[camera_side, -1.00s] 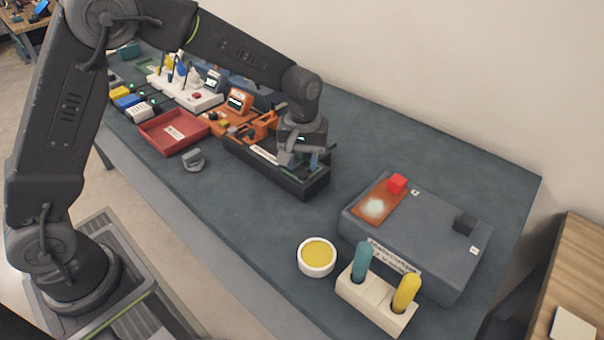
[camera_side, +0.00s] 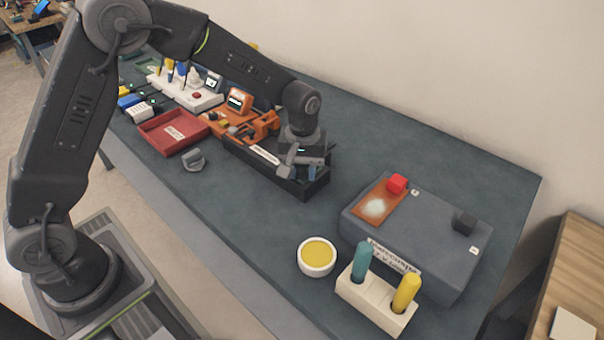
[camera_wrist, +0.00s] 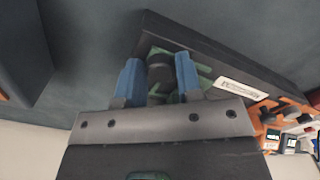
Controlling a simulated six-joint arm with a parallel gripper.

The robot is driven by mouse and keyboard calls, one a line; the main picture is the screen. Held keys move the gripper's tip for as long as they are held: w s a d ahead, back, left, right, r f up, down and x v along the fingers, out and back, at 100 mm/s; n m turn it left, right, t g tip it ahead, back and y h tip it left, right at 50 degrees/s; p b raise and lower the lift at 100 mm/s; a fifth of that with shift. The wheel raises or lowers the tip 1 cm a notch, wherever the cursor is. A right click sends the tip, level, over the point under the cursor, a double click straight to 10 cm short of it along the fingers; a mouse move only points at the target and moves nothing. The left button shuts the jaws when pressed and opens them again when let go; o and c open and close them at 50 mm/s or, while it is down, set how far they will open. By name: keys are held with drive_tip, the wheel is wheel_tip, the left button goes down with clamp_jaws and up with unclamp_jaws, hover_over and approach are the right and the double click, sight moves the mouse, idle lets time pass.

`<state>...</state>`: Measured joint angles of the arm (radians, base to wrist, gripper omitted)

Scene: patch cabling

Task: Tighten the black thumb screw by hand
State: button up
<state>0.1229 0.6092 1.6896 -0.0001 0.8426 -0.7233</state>
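My gripper (camera_wrist: 159,70) has two blue fingertips and points down into a long black tray (camera_side: 288,186). A round black knob, the thumb screw (camera_wrist: 160,72), shows between the fingertips in the wrist view. The fingertips are apart, one on each side of the knob. I cannot tell whether they press on it or stand just clear. Below the knob is a green board (camera_wrist: 205,84) inside the tray. In the side view my gripper (camera_side: 300,176) is over the tray's right end, and it hides the screw there.
An orange fixture (camera_side: 262,126) stands just left of the tray, with a red tray (camera_side: 170,145) beyond. A grey box (camera_side: 425,235) with a red and a black block is to the right. A yellow-filled bowl (camera_side: 317,255) and a white holder (camera_side: 375,300) stand in front.

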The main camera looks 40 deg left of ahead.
sight(302, 172)
drive_tip(key=c, duration=0.5)
drive_tip(key=m, duration=0.5)
drive_tip(key=shift+m, duration=0.3)
drive_tip(key=o, duration=0.4)
drive_tip(key=shift+m, duration=0.3)
drive_tip(key=shift+o, duration=0.8)
drive_tip(key=shift+r, duration=1.55)
